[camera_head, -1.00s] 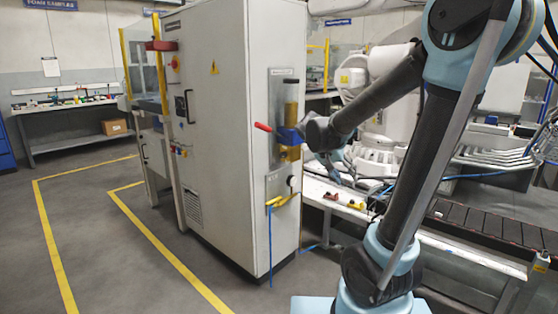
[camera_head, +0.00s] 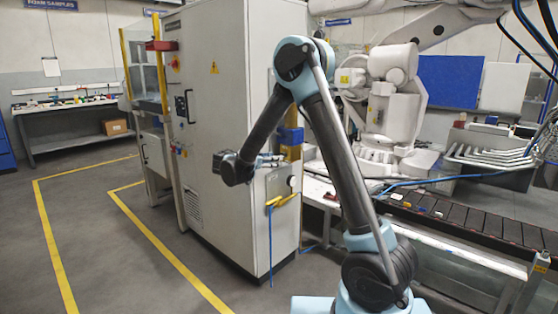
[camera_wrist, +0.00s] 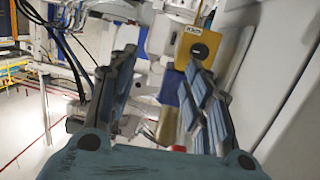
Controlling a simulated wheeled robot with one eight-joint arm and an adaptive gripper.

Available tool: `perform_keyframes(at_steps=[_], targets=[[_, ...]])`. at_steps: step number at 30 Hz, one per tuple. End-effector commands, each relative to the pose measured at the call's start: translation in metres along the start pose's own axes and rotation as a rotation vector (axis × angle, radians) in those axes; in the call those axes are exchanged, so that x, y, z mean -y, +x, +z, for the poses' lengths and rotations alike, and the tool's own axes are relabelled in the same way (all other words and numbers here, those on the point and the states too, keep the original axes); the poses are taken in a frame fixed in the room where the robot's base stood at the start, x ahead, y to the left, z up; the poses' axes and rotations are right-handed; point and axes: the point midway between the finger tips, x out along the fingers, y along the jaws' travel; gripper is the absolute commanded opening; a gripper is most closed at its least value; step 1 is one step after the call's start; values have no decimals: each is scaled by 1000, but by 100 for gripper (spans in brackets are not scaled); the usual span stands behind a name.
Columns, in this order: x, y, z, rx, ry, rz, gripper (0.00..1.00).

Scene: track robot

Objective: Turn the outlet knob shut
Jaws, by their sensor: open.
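A yellow block (camera_wrist: 212,28) with a dark round knob (camera_wrist: 199,50) and a small white label shows at the top of the wrist view. I take this to be the outlet knob; the label is too small to read. My gripper (camera_wrist: 163,60) is open and empty, and the knob lies beyond its right finger, near that fingertip. In the head view my gripper (camera_head: 277,159) is beside the cabinet's right side face, by the yellow block (camera_head: 294,152) under a blue block (camera_head: 291,136). The knob cannot be made out there.
The tall grey cabinet (camera_head: 218,75) stands close to my arm. Below the blocks are a gauge plate (camera_head: 280,182), a yellow handle (camera_head: 282,201) and a hanging blue hose (camera_head: 271,245). A conveyor (camera_head: 470,225) runs at the right. Floor is clear at the left.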

Motion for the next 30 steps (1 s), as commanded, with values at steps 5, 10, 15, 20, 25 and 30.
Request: perform_keyframes(at_steps=[5,10,15,20,25,30], targets=[[38,-37,24,-101,114,-50,46],[54,-58,37,-154,182,-82,46],[58,-61,40,-171,204,-91,46],[59,-43,37,-171,205,-89,46],[61,-14,32,-171,204,-88,46],[63,16,26,-171,204,-87,46]])
